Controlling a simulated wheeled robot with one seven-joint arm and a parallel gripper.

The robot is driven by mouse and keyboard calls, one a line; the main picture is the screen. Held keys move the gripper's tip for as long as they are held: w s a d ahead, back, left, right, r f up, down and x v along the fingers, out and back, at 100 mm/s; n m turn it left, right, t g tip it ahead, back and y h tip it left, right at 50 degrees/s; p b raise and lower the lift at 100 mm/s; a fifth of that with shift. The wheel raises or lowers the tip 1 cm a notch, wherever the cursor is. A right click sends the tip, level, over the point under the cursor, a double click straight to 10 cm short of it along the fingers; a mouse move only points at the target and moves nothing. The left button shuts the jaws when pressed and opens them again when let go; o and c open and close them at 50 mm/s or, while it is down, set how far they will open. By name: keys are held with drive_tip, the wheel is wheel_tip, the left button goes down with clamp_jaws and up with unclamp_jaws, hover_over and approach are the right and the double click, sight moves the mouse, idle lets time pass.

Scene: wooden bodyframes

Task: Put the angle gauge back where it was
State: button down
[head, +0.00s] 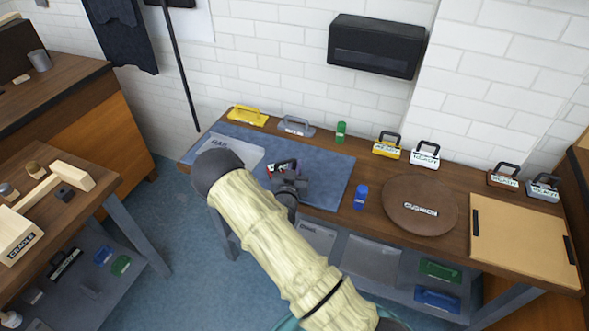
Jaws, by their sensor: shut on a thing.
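My gripper (287,182) is over the blue mat (335,180) on the long bench. It is shut on a small dark thing with a white label and a reddish part (280,168). This may be the angle gauge, but its label is too small to read and my gripper and arm partly cover it. I cannot tell whether it touches the mat. A grey flat tray (228,150) with a label lies on the mat's left part.
A yellow holder (248,116), a grey holder (296,126) and a green block (341,132) stand along the back. A blue bottle-like thing (360,196), a round brown cushion (419,206) and a tan board (520,240) are to the right. Labelled handled blocks (426,155) stand behind.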

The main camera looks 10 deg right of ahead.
drive_tip(key=shift+f, duration=0.7)
drive_tip(key=shift+f, duration=0.2)
drive_tip(key=c, duration=1.5)
unclamp_jaws()
drive_tip(key=shift+o, duration=0.2)
drive_tip(key=shift+r, duration=0.15)
drive_tip(key=b+v, duration=0.2)
drive_tip(key=v, duration=1)
